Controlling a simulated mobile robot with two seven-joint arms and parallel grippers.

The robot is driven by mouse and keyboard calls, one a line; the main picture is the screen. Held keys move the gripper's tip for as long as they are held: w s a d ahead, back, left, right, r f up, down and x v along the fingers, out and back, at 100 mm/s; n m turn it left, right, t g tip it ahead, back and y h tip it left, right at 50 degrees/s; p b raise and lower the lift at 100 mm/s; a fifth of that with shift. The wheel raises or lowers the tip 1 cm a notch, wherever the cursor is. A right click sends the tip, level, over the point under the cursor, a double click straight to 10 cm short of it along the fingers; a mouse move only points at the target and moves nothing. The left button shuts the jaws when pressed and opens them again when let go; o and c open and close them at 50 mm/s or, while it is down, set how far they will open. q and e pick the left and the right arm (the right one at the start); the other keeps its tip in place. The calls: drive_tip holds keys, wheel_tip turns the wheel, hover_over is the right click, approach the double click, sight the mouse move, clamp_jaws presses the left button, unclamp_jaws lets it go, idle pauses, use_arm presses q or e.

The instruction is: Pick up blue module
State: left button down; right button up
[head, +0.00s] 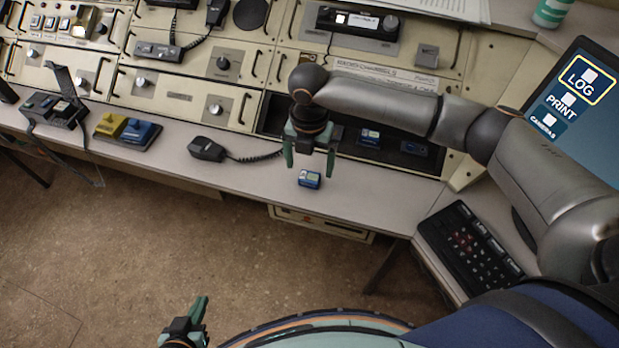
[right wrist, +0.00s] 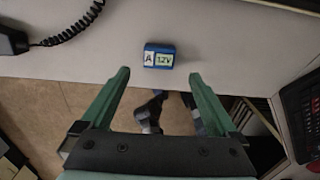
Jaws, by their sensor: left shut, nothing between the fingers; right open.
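A small blue module (head: 309,180) lies on the light desk top near its front edge. In the right wrist view the module (right wrist: 159,56) shows a white label with "A" and a "12V" label. My right gripper (head: 310,166) is open and points down at the module, with its green fingers to either side of it in the picture. In the right wrist view the fingertips (right wrist: 159,75) are apart with nothing between them, and the module lies beyond them. My left gripper (head: 200,308) is shut and empty, low over the floor at the bottom.
A dark recess (head: 400,150) behind holds another blue module (head: 369,138). A handset (head: 207,149) with a coiled cord lies to the left. Yellow and blue blocks (head: 126,130) sit further left. A keypad (head: 470,245) and a screen (head: 575,95) stand at the right.

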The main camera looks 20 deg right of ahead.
sight(309, 177)
drive_tip(key=f, duration=0.5)
drive_tip(key=shift+w+d+f, duration=0.1)
drive_tip(key=shift+w+f, duration=0.05)
drive_tip(key=shift+w, duration=0.25)
clamp_jaws()
idle(0.4)
drive_tip(key=shift+r, duration=0.35)
wheel_tip(309, 177, up, 2)
drive_tip(key=shift+r, duration=0.1)
drive_tip(key=s+a+r, duration=0.9)
drive_tip(key=a+r, duration=0.1)
drive_tip(key=shift+a+p, duration=0.3)
